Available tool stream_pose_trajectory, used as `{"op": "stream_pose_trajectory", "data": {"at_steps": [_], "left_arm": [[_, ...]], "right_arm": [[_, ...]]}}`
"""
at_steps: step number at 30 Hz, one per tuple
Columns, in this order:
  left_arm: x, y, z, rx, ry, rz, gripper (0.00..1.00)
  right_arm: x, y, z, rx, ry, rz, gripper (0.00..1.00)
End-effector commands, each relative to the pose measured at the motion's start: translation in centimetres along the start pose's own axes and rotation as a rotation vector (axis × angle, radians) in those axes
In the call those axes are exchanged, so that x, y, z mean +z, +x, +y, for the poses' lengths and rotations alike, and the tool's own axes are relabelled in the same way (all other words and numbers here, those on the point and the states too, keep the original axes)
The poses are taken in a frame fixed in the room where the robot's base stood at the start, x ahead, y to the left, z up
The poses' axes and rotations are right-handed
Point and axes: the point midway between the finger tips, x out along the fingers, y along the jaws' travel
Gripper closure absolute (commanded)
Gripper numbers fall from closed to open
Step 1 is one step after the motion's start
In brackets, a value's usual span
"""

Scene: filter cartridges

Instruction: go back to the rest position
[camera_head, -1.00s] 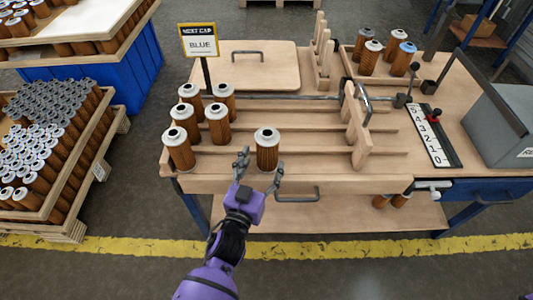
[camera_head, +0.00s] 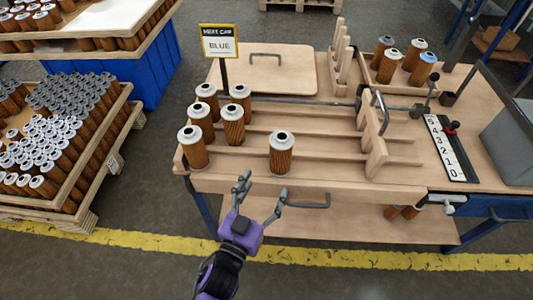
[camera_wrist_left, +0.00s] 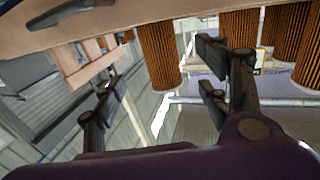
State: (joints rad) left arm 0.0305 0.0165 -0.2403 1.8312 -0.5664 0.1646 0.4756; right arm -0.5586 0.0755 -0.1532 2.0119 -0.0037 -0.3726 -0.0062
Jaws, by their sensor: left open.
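My left gripper (camera_head: 262,197) is open and empty in front of the workbench's front edge. It is below and in front of a single brown filter cartridge with a white cap (camera_head: 281,154), which stands upright on the slatted bench top, apart from the fingers. In the left wrist view, the two spread fingers (camera_wrist_left: 165,90) show with nothing between them; a brown pleated cartridge (camera_wrist_left: 160,58) is beyond them. My right gripper is not in view.
Several white-capped cartridges (camera_head: 193,146) stand at the left of the workbench (camera_head: 330,185). A sign reading "BLUE" (camera_head: 221,42) stands behind them. A blue-capped cartridge (camera_head: 424,68) is among others at the back right. A crate of cartridges (camera_head: 105,160) is on the left.

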Motion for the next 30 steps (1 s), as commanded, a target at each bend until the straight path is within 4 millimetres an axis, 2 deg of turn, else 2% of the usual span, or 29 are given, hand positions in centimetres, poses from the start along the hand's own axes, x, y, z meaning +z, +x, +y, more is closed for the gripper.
{"op": "stream_pose_trajectory", "data": {"at_steps": [8,11,13,17,20,21,25,27,30], "left_arm": [[0.0,0.0,0.0,0.0,0.0,0.0,0.32],[1.3,0.0,-1.1,-0.04,0.043,-0.063,0.32],[2.8,-1.3,-2.7,-0.09,0.046,-0.156,0.32],[5.8,-6.9,-5.2,-0.157,0.027,-0.36,0.32],[7.8,-12.6,-6.2,-0.19,-0.004,-0.517,0.32],[8.2,-15.1,-6.4,-0.2,-0.021,-0.576,0.32],[8.9,-22.7,-6.7,-0.231,-0.08,-0.725,0.32],[8.7,-25.6,-6.8,-0.248,-0.106,-0.762,0.32],[8.7,-28.3,-6.8,-0.266,-0.115,-0.794,0.32]], "right_arm": [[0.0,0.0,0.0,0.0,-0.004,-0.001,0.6],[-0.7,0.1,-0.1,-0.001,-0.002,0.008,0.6],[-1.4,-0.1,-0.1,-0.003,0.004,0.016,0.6],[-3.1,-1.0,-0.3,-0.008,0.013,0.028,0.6],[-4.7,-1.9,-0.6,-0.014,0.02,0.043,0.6],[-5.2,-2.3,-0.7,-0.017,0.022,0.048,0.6],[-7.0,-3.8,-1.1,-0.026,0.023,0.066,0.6],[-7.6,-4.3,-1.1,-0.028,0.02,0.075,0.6],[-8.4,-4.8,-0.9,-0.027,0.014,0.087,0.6]]}}
